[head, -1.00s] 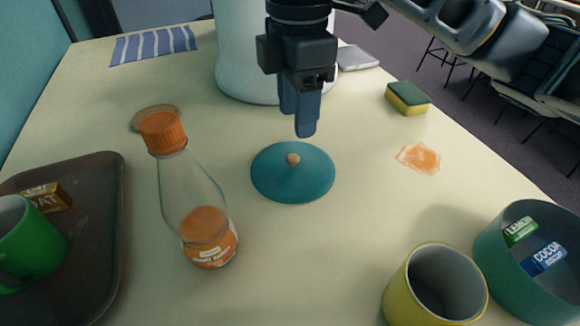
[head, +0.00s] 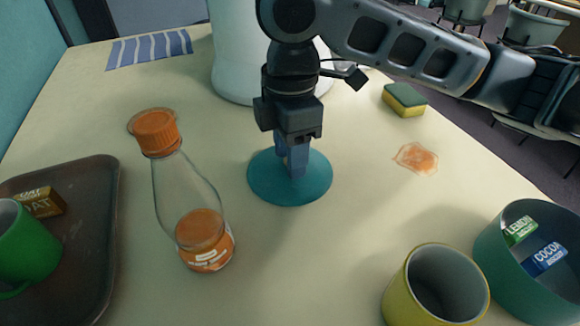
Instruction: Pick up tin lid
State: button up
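The tin lid (head: 312,187) is a round teal disc lying flat on the cream table in the middle of the head view. In the earlier frame it shows a small tan knob at its centre. My gripper (head: 293,172) points down over the lid's centre, with its blue fingers down at the knob. The fingers hide the knob, so I cannot tell whether they are closed on it. The lid still rests on the table.
A bottle with an orange cap (head: 205,210) stands left of the lid. A brown tray (head: 95,215) holds a green mug (head: 25,245). A yellow cup (head: 400,290) and a teal tin (head: 495,265) with small packets stand front right. A sponge (head: 405,100) and an orange stain (head: 416,158) lie right.

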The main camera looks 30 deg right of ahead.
grip_shut()
jog(key=shift+r, duration=0.1)
dwell(0.3)
